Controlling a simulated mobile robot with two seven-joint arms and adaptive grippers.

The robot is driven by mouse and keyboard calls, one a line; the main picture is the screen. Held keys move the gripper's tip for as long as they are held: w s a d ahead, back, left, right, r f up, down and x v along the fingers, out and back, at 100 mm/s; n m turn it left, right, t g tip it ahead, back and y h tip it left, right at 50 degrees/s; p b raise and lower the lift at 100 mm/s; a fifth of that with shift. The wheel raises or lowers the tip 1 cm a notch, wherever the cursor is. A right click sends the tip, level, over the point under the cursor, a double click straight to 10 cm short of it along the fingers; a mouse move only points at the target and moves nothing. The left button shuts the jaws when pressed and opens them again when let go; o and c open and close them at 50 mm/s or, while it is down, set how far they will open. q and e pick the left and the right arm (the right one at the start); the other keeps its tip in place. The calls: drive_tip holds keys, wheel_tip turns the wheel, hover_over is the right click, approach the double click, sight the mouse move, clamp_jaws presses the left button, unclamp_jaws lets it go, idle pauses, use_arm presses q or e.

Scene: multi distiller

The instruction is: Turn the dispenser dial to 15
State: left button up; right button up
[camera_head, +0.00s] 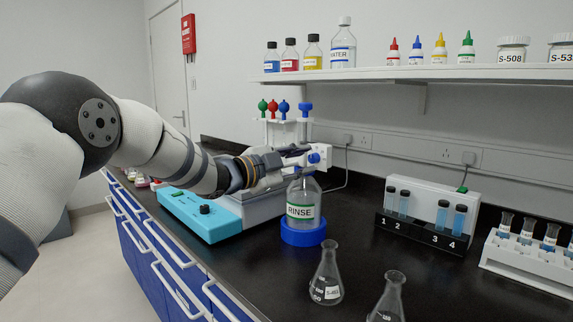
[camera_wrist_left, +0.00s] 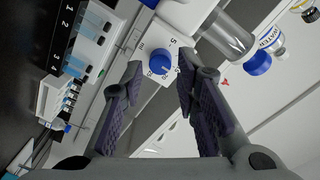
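The blue dispenser dial (camera_head: 314,158) sits on the white face of the dispenser above the clear RINSE bottle (camera_head: 301,204). In the left wrist view, the dial (camera_wrist_left: 158,62) is surrounded by printed numbers; its exact setting is too small to read surely. My left gripper (camera_head: 296,158) reaches the dispenser from the left. In the left wrist view, the fingers of my left gripper (camera_wrist_left: 160,68) are apart, with the dial between or just beyond their tips. Gaps show on both sides of it; depth and contact cannot be told. My right gripper is out of view.
The bottle stands in a blue ring base (camera_head: 303,233). A turquoise device (camera_head: 200,215) is at its left. Glass flasks (camera_head: 327,275) stand in front, and a numbered vial rack (camera_head: 428,232) stands at right. A shelf (camera_head: 430,73) with bottles is above. Black counter between them is clear.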

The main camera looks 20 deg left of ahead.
use_arm(q)
drive_tip(key=v, duration=1)
